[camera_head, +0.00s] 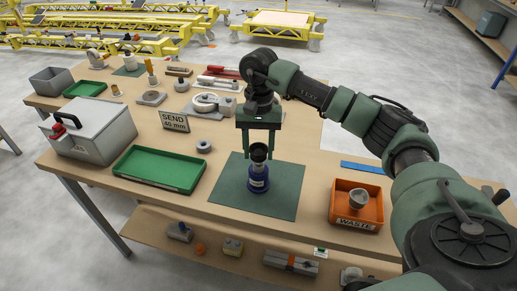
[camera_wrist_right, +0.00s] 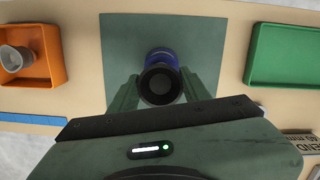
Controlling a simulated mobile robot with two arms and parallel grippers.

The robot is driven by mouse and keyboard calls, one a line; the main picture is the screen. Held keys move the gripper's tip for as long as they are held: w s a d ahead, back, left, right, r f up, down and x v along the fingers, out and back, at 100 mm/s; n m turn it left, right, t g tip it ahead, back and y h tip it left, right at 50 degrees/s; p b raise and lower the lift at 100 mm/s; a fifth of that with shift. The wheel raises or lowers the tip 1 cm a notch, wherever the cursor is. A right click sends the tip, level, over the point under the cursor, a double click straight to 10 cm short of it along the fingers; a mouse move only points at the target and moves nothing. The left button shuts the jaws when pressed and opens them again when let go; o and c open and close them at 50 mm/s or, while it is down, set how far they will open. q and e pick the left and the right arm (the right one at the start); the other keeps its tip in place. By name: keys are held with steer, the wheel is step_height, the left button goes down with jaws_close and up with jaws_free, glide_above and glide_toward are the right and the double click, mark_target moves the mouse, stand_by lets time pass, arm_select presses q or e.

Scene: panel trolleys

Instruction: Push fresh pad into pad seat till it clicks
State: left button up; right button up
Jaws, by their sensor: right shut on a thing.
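A dark round cup-shaped piece, which looks like the fresh pad (camera_head: 258,152), sits at the top of a blue upright body (camera_head: 258,180) on the green mat (camera_head: 285,192). The pad seat looks to be the top of this blue body, and the pad hides it. My right gripper (camera_head: 259,150) points down from above, shut on the pad. In the right wrist view the dark round pad (camera_wrist_right: 160,84) lies between the two fingers, with the blue body (camera_wrist_right: 163,55) showing behind it. I cannot tell whether the pad is fully seated. My left gripper is not in view.
An orange WASTE bin (camera_head: 345,221) holding a grey cup (camera_head: 359,197) stands right of the mat. A green tray (camera_head: 160,188) and a grey ring (camera_head: 203,146) lie left of it. A SEND 40 mm sign (camera_head: 174,121) and several tools stand behind. A grey box (camera_head: 107,145) is at left.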

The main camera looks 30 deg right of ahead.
steer(key=shift+f+b, duration=0.5)
steer(key=shift+f, duration=0.2)
steer(key=o, duration=1.4)
steer(key=shift+o, duration=0.2)
steer(key=shift+w+d+r+p, duration=0.2)
steer(key=shift+r+p, duration=1)
steer(key=shift+r, duration=0.8)
steer(key=shift+w+d+r+p, duration=0.15)
steer(key=shift+r+p, duration=1)
steer(key=shift+r, duration=0.85)
steer(key=shift+a, duration=0.1)
steer(key=shift+f, duration=0.1)
